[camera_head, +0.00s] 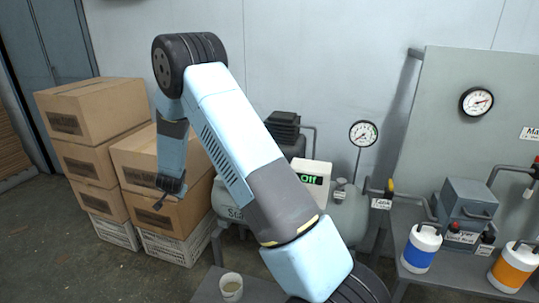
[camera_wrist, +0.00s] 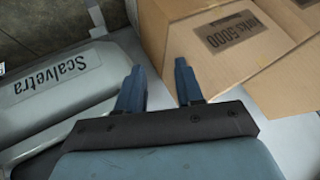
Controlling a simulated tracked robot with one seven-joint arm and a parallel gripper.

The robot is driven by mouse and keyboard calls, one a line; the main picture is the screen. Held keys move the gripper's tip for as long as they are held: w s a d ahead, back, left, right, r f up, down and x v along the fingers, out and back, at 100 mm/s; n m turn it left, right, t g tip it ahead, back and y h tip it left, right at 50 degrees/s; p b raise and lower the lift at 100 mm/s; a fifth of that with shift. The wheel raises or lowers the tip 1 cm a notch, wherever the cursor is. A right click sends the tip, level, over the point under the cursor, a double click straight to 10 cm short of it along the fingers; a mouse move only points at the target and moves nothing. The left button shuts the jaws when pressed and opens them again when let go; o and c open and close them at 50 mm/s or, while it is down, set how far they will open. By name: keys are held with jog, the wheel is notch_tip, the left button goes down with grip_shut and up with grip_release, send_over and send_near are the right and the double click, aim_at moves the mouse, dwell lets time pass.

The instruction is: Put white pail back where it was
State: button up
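A small white pail (camera_head: 231,287), open at the top, stands upright on a dark grey surface (camera_head: 262,291) at the bottom of the head view. It is not in the wrist view. My gripper (camera_head: 166,196) hangs in front of the cardboard boxes, up and to the left of the pail and well apart from it. In the wrist view my gripper (camera_wrist: 158,68) has its two blue fingers spread, with nothing between them.
A grey tank (camera_head: 343,222) lies behind my arm, with an "Off" display (camera_head: 311,180). Blue-banded (camera_head: 421,250) and orange-banded (camera_head: 514,268) containers stand on a bench at right.

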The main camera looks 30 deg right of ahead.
jog(key=s+d+r+n+y, duration=0.1)
jog(key=s+d+r+n, duration=0.1)
jog(key=s+r, duration=0.6)
jog(key=s+d+r+n+g+y, duration=0.15)
jog(key=s+r, duration=0.25)
jog(key=r, duration=0.8)
jog(key=s+d+r+n+t, duration=0.1)
jog(key=s+d+r, duration=0.2)
jog(key=s+r, duration=0.45)
jog(key=s+d+r+n, duration=0.1)
jog(key=s+d+r, duration=0.2)
jog(key=s, duration=0.7)
jog(key=s+d+r+n+g+h, duration=0.1)
jog(key=s+d+r, duration=0.2)
jog(key=s, duration=0.7)
jog(key=s+d+r+n+g+h, duration=0.1)
jog(key=s+d+r, duration=0.2)
jog(key=s, duration=0.6)
jog(key=shift+s+d, duration=0.4)
jog(key=shift+d, duration=0.15)
